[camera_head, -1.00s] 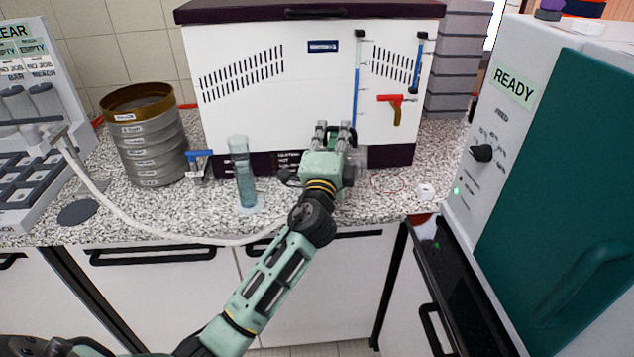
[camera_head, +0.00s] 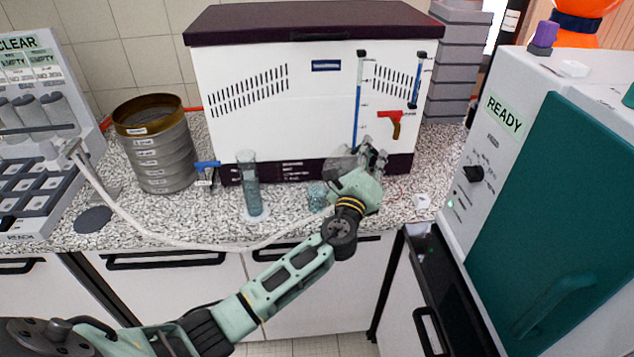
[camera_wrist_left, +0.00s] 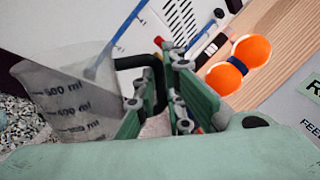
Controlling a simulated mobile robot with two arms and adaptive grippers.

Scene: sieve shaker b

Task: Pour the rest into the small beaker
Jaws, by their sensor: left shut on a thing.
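My left gripper (camera_head: 372,160) is shut on the dark handle (camera_wrist_left: 150,72) of a clear graduated jug (camera_wrist_left: 68,105), seen close up in the wrist view. In the head view the jug (camera_head: 340,164) is faint against the white cabinet, left of the gripper and above the counter. Whether it is tilted, and how much it holds, I cannot tell. A small bluish beaker (camera_head: 318,196) stands on the counter just below and left of the jug. A tall measuring cylinder (camera_head: 249,183) stands upright further left. My right gripper is not in view.
A sieve stack (camera_head: 160,155) and a blue-handled tap (camera_head: 207,168) stand left of the cylinder. The white cabinet (camera_head: 270,125) closes off the back. A teal-doored machine (camera_head: 550,220) stands at right. A pale hose (camera_head: 190,233) runs along the counter front.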

